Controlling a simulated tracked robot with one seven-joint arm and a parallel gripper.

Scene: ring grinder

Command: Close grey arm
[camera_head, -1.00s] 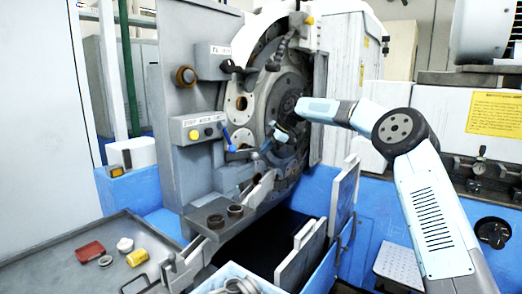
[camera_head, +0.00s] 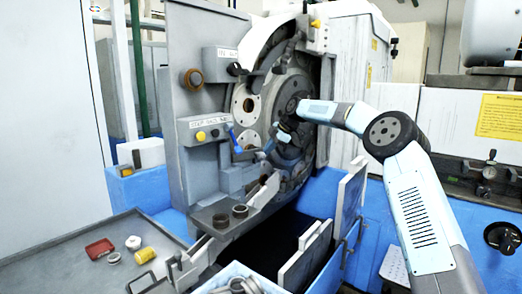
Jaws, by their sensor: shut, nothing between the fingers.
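A grey arm-like bracket (camera_head: 264,193) juts from the lower front of the grinder, beside a ledge holding two dark rings (camera_head: 230,216). I cannot tell for sure that it is the grey arm meant. My gripper (camera_head: 284,132) is shut and empty in front of the round grinder face (camera_head: 243,104), above and slightly right of the bracket. My wrist and the dark machine parts behind blur together, so I cannot tell whether the fingers touch anything. A blue-handled lever (camera_head: 234,140) is left of my gripper.
A grey tray table (camera_head: 75,262) at lower left holds a red dish (camera_head: 99,249), a yellow cylinder (camera_head: 146,254) and small rings. White panels (camera_head: 304,258) stand open around a dark opening below. A control panel with a yellow button (camera_head: 201,136) is at left.

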